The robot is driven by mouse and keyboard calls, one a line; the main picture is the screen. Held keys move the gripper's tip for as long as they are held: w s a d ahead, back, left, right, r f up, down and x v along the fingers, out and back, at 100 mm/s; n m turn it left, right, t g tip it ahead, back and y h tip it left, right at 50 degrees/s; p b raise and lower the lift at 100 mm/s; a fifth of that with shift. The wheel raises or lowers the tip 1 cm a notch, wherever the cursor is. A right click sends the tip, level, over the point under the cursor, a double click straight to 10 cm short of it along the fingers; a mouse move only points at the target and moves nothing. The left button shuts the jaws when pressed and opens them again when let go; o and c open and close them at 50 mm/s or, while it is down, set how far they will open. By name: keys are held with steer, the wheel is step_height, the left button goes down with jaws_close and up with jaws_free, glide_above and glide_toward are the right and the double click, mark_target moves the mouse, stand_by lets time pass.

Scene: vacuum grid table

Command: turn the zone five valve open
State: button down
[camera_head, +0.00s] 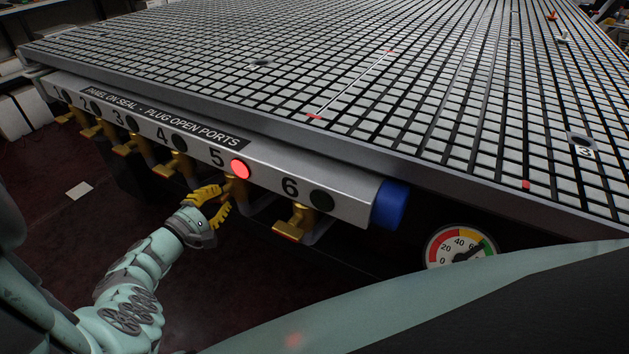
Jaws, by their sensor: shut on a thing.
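The zone five valve (236,184) is a brass fitting under the silver rail, below the printed 5. A red lamp (241,169) is lit beside that number. My gripper (222,203) has yellow fingers and reaches up from the lower left. Its fingers are shut on the handle of the zone five valve. The fingers cover most of the handle, so I cannot tell its exact angle.
The silver rail (355,199) carries similar brass valves with dark lamps, including the zone six valve (294,222) close on the right. The grid table (440,120) overhangs above. A blue end cap (388,204) and a pressure gauge (459,247) are further right.

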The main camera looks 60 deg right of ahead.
steer(key=n, duration=0.6)
steer(key=shift+a+n+p, duration=0.1)
steer(key=shift+n+p, duration=0.2)
steer(key=shift+p, duration=0.05)
steer(key=n, duration=0.6)
steer(key=shift+f+b, duration=0.15)
steer(key=shift+b, duration=0.15)
steer(key=shift+n, duration=0.4)
steer(key=c, duration=1)
jaws_free()
steer(key=a, duration=0.8)
steer(key=s+a, duration=0.1)
steer(key=a, duration=0.2)
steer(key=shift+a, duration=0.4)
